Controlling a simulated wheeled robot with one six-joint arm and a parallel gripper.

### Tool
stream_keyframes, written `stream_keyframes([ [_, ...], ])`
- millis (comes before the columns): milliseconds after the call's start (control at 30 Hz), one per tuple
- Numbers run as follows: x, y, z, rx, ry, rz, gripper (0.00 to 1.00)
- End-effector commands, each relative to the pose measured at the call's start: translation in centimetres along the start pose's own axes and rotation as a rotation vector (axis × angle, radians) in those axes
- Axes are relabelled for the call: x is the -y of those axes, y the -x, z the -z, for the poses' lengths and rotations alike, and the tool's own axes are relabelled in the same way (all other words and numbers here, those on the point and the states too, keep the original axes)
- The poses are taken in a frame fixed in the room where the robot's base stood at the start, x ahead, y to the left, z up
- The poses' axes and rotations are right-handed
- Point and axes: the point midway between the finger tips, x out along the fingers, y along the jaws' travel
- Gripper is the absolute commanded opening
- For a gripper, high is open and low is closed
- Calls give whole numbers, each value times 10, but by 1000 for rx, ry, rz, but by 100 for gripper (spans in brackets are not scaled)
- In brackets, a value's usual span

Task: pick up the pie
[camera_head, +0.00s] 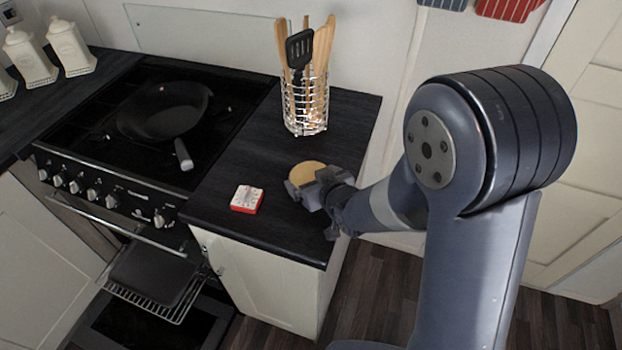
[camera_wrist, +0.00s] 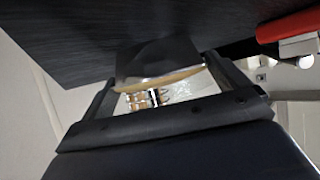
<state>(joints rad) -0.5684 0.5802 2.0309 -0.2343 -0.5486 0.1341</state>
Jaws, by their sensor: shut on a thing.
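The pie (camera_head: 306,173) is a round, flat, golden-tan disc at the right part of the dark counter, near its front right edge. My gripper (camera_head: 306,190) reaches in from the right and is shut on the pie's near side. In the wrist view the pie (camera_wrist: 160,79) shows as a thin tan edge between the fingers of my gripper (camera_wrist: 155,95). The gripper hides part of the pie. I cannot tell whether the pie is clear of the counter.
A red and white timer (camera_head: 247,199) lies left of the pie. A wire holder (camera_head: 305,108) with wooden utensils and a black spatula stands behind it. A black pan (camera_head: 163,112) sits on the stove at left. Bare counter (camera_head: 250,150) lies between stove and pie.

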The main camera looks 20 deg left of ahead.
Motion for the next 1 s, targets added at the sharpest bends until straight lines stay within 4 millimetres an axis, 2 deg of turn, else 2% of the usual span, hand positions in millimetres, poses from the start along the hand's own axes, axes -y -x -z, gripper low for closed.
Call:
stream_keyframes([
  [100, 0, 0, 1, -2, 0, 0, 65],
  [333, 0, 1, 2, -2, 0, 0, 65],
  [467, 0, 4, 10, -4, 2, 1, 65],
  [800, 0, 32, 60, -7, 2, 1, 65],
  [1000, -2, 45, 82, -4, -1, -3, 65],
])
